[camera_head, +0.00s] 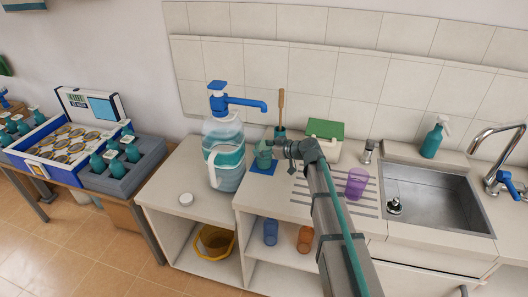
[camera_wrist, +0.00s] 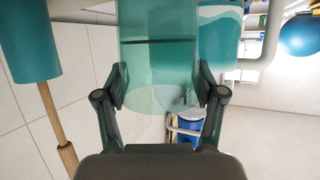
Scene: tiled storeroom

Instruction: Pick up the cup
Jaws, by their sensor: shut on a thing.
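A translucent teal-green cup (camera_wrist: 160,55) fills the upper middle of the wrist view. My gripper (camera_wrist: 163,88) has a finger on each side of it and is shut on it. In the head view the cup (camera_head: 263,156) is small, at the end of my gripper (camera_head: 272,149), over a blue square mat (camera_head: 262,168) on the counter. I cannot tell whether its base touches the mat. Part of the cup is hidden by my gripper there.
A large water bottle with a blue pump (camera_head: 224,150) stands just left of the cup. A teal holder with a wooden-handled tool (camera_head: 281,112) and a green-lidded box (camera_head: 324,137) stand close behind. A purple cup (camera_head: 357,183) stands right, by the sink (camera_head: 440,200).

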